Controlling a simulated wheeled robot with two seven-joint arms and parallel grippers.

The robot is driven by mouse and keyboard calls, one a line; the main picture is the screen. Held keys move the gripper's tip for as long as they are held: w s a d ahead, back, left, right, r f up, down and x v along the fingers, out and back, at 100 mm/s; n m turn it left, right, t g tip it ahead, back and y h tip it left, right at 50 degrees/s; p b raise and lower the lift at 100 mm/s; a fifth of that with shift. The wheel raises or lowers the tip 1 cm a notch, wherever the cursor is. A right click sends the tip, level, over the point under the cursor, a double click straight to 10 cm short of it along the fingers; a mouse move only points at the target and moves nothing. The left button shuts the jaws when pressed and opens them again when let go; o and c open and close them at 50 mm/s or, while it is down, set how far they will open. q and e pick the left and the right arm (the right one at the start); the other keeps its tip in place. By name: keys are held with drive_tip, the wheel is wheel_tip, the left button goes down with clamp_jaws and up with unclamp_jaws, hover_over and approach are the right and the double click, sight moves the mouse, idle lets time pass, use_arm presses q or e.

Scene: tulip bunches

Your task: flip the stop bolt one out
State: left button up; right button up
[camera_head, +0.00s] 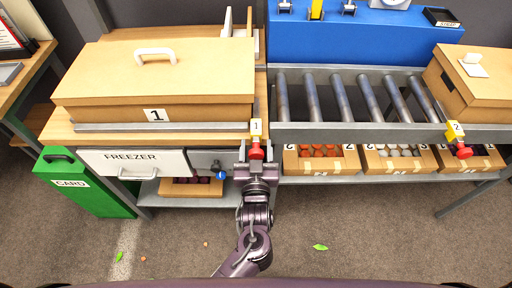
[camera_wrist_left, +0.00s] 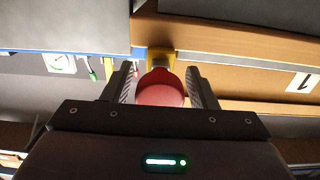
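Stop bolt one is a red knob (camera_head: 256,152) below a yellow bracket marked 1 (camera_head: 256,129), at the left end of the roller conveyor. My left gripper (camera_head: 256,158) is raised to it, with a finger on either side of the knob. In the left wrist view the red knob (camera_wrist_left: 160,88) sits between the two fingers, in front of the yellow bracket (camera_wrist_left: 160,56). The fingers look spread, with narrow gaps beside the knob; contact is not clear. My right gripper is not in view.
A second red knob (camera_head: 463,152) hangs under a yellow bracket marked 2 at the right. Wooden box 1 (camera_head: 160,75) stands left of the rollers (camera_head: 340,95). The freezer drawer (camera_head: 135,162) and several open cartons (camera_head: 321,160) are below. Floor in front is mostly clear.

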use_arm(q)
clamp_jaws()
drive_tip(key=s+p, duration=0.4)
drive_tip(key=s, duration=0.6)
drive_tip(key=shift+s+f, duration=0.15)
drive_tip(key=shift+s, duration=0.25)
drive_tip(key=shift+c, duration=0.8)
unclamp_jaws()
drive_tip(key=o, duration=0.4)
drive_tip(key=shift+s, duration=0.1)
drive_tip(key=shift+c, duration=0.2)
drive_tip(key=s+b, duration=0.2)
drive_tip(key=s, duration=0.6)
